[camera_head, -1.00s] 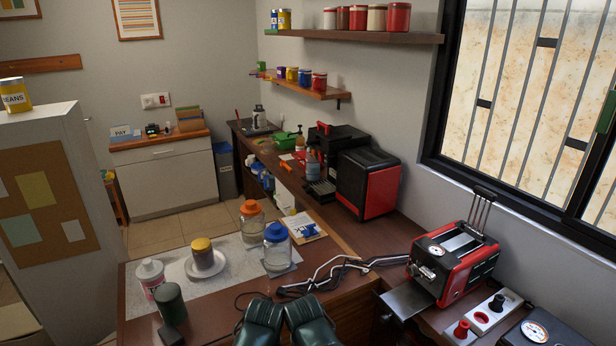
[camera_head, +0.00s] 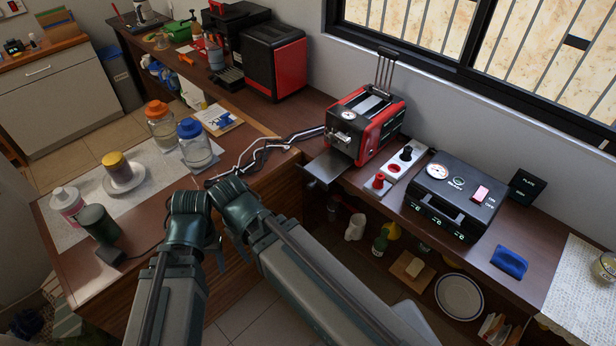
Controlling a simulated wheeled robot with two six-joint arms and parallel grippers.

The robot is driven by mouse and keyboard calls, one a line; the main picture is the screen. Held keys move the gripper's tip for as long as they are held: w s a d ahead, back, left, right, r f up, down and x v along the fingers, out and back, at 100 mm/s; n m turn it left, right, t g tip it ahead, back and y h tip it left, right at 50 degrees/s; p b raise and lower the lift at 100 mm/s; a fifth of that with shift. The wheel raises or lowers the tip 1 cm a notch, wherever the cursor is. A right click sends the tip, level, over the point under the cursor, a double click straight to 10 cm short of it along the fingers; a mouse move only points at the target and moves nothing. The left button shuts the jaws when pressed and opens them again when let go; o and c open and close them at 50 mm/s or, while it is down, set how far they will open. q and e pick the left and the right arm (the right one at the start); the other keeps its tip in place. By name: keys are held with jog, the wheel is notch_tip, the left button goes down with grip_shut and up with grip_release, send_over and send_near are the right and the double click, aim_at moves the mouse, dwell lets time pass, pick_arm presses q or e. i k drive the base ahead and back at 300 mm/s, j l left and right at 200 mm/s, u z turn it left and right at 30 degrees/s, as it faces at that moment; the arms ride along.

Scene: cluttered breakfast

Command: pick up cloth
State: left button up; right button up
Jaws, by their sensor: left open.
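My left gripper (camera_head: 264,155) shows as thin, bent silver parts over the counter, left of the red toaster. It is open, with nothing seen in it, well to the left of the cloth. I cannot make out my right gripper's jaws.
A pale woven mat (camera_head: 584,290) lies right of the cloth. Jars crowd the left counter. A shelf below holds a plate (camera_head: 459,297).

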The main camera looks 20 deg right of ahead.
aim_at(508, 261)
jog(key=k, duration=0.4)
jog(key=k+z, duration=0.1)
jog(key=z, duration=2.15)
jog(key=u, duration=1)
